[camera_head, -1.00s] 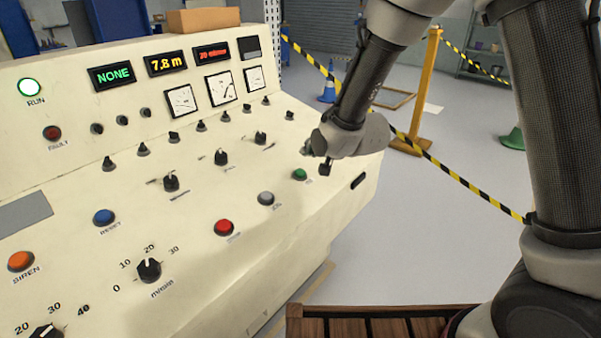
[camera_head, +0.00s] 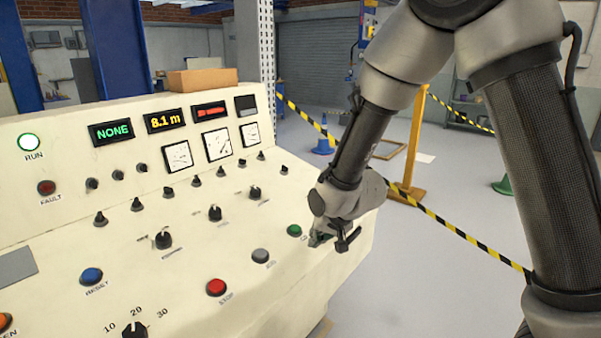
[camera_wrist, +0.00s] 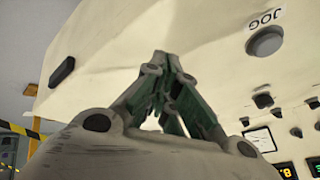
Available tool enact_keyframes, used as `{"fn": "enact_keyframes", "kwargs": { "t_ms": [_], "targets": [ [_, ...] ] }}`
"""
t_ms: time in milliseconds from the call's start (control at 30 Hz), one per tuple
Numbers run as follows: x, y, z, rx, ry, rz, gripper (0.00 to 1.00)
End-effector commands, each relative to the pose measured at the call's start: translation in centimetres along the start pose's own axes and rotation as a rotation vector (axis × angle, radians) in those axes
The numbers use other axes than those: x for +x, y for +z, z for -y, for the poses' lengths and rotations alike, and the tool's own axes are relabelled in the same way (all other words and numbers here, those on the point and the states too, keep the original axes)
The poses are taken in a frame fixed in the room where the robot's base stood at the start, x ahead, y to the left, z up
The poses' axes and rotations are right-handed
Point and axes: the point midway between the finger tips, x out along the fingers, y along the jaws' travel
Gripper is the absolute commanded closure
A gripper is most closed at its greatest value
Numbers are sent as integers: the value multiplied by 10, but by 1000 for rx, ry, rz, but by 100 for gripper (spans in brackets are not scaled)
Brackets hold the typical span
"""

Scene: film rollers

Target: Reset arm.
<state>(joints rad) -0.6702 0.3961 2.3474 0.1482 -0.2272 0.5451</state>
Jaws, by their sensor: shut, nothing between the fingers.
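My gripper (camera_head: 318,240) is at the right end of the cream control console (camera_head: 130,225), close to the green button (camera_head: 294,230). In the wrist view my gripper (camera_wrist: 160,57) has its fingertips together, with nothing between them, in front of the cream panel. The grey JOG button (camera_wrist: 266,41) shows at the upper right there and also in the head view (camera_head: 260,256). I cannot tell whether the fingertips touch the panel. The RUN lamp (camera_head: 30,142) glows, and a display (camera_head: 166,120) reads 8.1 m.
A red button (camera_head: 216,287) and a blue RESET button (camera_head: 91,276) sit on the sloping panel. Small knobs (camera_head: 214,213) stand up from it. Open floor lies beyond the console.

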Motion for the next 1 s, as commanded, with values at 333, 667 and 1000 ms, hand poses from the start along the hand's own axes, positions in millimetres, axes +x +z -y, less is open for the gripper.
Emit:
{"fn": "enact_keyframes", "kwargs": {
  "t_ms": [333, 667, 1000],
  "targets": [
    [-155, 49, -98, -304, 197, 406, 100],
    [-336, 78, -184, -255, 285, 415, 100],
    [-409, 76, -210, -103, 346, 134, 100]
  ]
}}
